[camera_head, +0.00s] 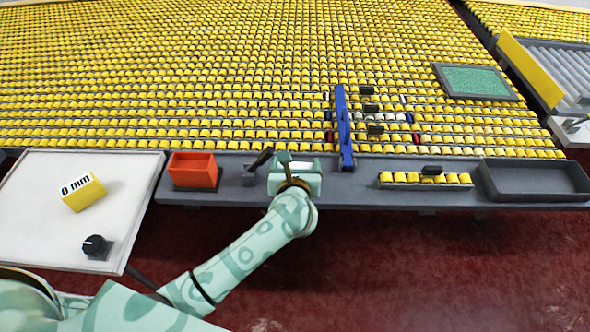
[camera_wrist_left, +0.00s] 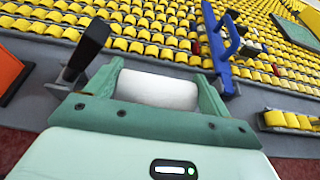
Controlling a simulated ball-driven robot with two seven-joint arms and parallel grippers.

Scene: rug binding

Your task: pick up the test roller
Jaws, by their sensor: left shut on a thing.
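The test roller appears as a short white cylinder (camera_wrist_left: 157,88) in the left wrist view. It lies crosswise between the two green fingers of my left gripper (camera_wrist_left: 157,84), which is shut on its ends. In the head view my left gripper (camera_head: 296,165) is over the grey shelf at the near edge of the roller bed and covers most of the cylinder. I cannot tell whether the cylinder touches the shelf. My right gripper is not in view.
A black-handled tool in a grey holder (camera_head: 250,177) stands close left of the gripper, beside an orange bin (camera_head: 195,171). A blue bar (camera_head: 344,130) stands close on the right. Further right are a yellow roller strip (camera_head: 408,181) and a dark tray (camera_head: 538,165).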

